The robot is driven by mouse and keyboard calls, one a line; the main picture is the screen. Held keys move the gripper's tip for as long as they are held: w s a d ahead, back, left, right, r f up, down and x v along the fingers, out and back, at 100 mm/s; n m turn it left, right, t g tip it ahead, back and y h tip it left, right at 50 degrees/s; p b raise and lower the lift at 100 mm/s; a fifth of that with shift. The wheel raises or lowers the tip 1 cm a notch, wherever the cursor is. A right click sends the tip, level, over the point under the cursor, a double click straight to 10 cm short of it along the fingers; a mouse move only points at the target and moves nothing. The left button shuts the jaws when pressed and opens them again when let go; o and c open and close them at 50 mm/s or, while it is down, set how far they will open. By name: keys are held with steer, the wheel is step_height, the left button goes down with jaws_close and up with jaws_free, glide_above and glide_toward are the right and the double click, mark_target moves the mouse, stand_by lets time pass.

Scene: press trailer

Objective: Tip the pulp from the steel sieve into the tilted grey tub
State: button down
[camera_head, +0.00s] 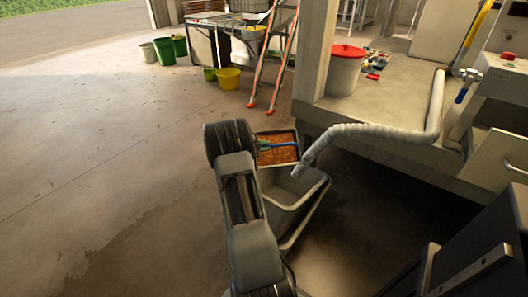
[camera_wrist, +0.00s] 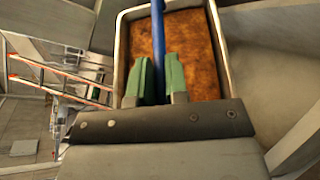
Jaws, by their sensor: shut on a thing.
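The steel sieve (camera_head: 276,135) is a rectangular pan with a pale metal rim and a blue handle; brown-orange pulp (camera_head: 279,155) fills it. My gripper (camera_head: 263,146) has green fingers and is shut on the blue handle (camera_wrist: 157,40). In the wrist view the sieve rim (camera_wrist: 121,50) and pulp (camera_wrist: 188,50) are ahead of the fingers, with the pulp still inside. The tilted grey tub (camera_head: 290,187) stands on the floor just below and right of the sieve in the head view. Its inside looks empty where visible; my arm hides its left side.
A grey ribbed hose (camera_head: 372,130) hangs from the trailer deck (camera_head: 390,165), its end close above the tub's right side. An orange ladder (camera_head: 272,60), a white bucket with a red lid (camera_head: 345,72) and green and yellow buckets (camera_head: 229,79) stand behind. Floor at left is clear.

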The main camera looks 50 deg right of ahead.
steer(key=shift+s+a+f+m+h+b, duration=0.1)
steer(key=shift+f+m+h+b, duration=0.45)
steer(key=shift+b, duration=1.25)
steer(key=shift+s+a+r+m+h+b, duration=0.2)
steer(key=shift+m+b, duration=0.7)
steer(key=shift+b, duration=0.95)
steer(key=shift+s+a+f+m+h+b, duration=0.1)
steer(key=shift+f+m+h+b, duration=0.5)
steer(key=shift+b, duration=1.2)
steer(key=shift+r+m+t+b, duration=0.15)
steer(key=shift+m+t+b, duration=0.25)
steer(key=shift+b, duration=0.45)
steer(key=m+b, duration=0.1)
steer(key=b, duration=0.3)
steer(key=shift+f+m+g+h+b, duration=0.2)
steer(key=shift+m+g+h+b, duration=0.1)
steer(key=shift+m+h+b, duration=0.1)
steer(key=shift+m+b, duration=0.55)
steer(key=shift+b, duration=0.25)
steer(key=shift+m+h, duration=0.35)
steer(key=shift+m, duration=0.05)
